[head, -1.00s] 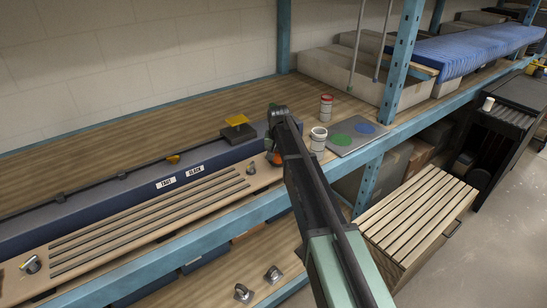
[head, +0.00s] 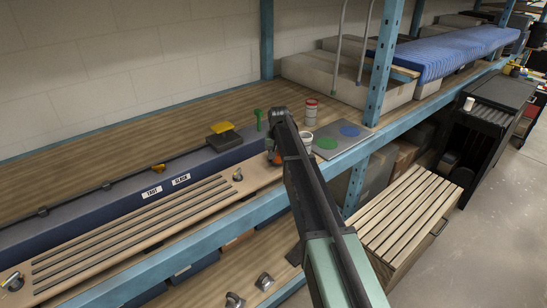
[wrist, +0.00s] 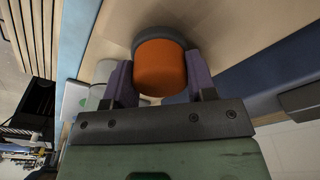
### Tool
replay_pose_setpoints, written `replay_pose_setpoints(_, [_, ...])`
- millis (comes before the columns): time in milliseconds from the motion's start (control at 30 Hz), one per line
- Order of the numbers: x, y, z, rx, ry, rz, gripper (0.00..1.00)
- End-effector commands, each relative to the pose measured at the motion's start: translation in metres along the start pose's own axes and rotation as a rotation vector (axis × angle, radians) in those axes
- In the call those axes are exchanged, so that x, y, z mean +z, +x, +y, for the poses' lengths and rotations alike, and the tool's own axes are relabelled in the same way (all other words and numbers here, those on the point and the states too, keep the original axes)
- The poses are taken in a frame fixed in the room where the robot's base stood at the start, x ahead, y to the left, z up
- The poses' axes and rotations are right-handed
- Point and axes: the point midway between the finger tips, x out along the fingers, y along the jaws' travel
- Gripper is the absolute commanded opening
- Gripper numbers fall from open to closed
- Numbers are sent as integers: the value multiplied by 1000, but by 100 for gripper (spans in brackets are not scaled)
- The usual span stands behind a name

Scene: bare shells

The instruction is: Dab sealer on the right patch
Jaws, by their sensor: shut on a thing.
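A grey plate (head: 337,151) lies on the bench near its front edge in the head view. It carries a green patch (head: 325,143) on the left and a blue patch (head: 349,131) on the right. My gripper (head: 277,150) is left of the plate, above the bench. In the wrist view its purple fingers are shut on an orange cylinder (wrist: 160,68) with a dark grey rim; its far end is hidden. An open-looking white can (head: 306,138) stands at the plate's left edge. A white can with red bands (head: 310,112) stands behind it.
A green upright thing (head: 258,119) stands just left of my gripper. A dark block with a yellow top (head: 221,127) and a long blue beam (head: 120,195) lie further left. A blue shelf post (head: 382,70) rises behind the plate's right side.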

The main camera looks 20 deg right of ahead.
Motion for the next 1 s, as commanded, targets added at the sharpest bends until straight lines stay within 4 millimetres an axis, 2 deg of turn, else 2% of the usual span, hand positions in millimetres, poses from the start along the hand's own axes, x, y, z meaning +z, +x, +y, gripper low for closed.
replay_pose_setpoints(167, [-4, 1, 5, 1, 0, 1, 32])
replay_pose_setpoints(467, [-17, 1, -6, 1, 1, 1, 32])
replay_pose_setpoints(633, [-12, 0, -10, 1, 0, 1, 32])
replay_pose_setpoints(1000, [8, -4, -33, 1, 1, 0, 32])
